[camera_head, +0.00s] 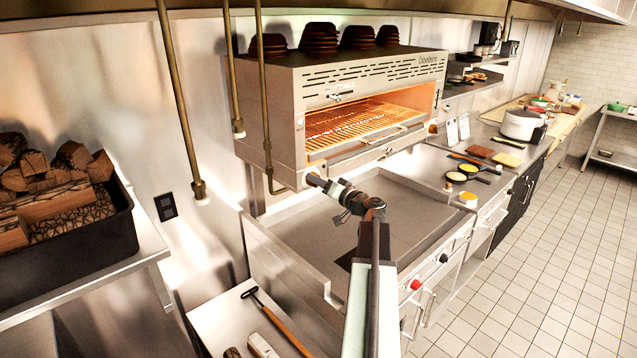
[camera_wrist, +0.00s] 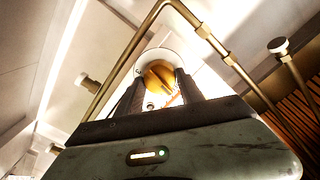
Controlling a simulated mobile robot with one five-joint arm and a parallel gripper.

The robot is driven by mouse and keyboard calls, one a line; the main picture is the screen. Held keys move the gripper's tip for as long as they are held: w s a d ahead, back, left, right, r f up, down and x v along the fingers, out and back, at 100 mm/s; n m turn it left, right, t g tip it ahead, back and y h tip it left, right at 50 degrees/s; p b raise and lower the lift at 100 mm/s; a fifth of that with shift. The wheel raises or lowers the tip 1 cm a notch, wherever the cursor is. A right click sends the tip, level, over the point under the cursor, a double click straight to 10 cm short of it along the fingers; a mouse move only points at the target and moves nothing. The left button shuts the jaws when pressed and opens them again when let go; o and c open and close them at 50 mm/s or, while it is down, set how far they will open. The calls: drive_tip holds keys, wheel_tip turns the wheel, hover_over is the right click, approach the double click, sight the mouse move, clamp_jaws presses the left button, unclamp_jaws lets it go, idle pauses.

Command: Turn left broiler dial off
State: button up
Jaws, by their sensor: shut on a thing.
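The broiler (camera_head: 283,105) is a steel box above the flat-top, its inside glowing orange. Its left dial is at the lower left front corner, mostly hidden by my gripper in the head view. In the wrist view the left dial (camera_wrist: 157,76) is a brass-coloured knob on a round pale base. My gripper (camera_head: 316,181) reaches up to that corner. In the wrist view its two dark fingers (camera_wrist: 158,92) stand on either side of the knob, shut on it. The dial's marking cannot be read.
The right broiler dial (camera_head: 433,128) is at the far front corner. Brass pipes (camera_head: 263,90) hang left of the broiler. The flat-top (camera_head: 330,230) below is clear. A firewood bin (camera_head: 120,225) stands at left. Stacked dark bowls (camera_head: 319,38) sit on the broiler.

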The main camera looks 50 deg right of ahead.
drive_tip(key=shift+n, duration=0.7)
drive_tip(key=o, duration=1.4)
drive_tip(key=s, duration=0.7)
drive_tip(key=shift+s+a, duration=0.35)
drive_tip(key=shift+s, duration=0.05)
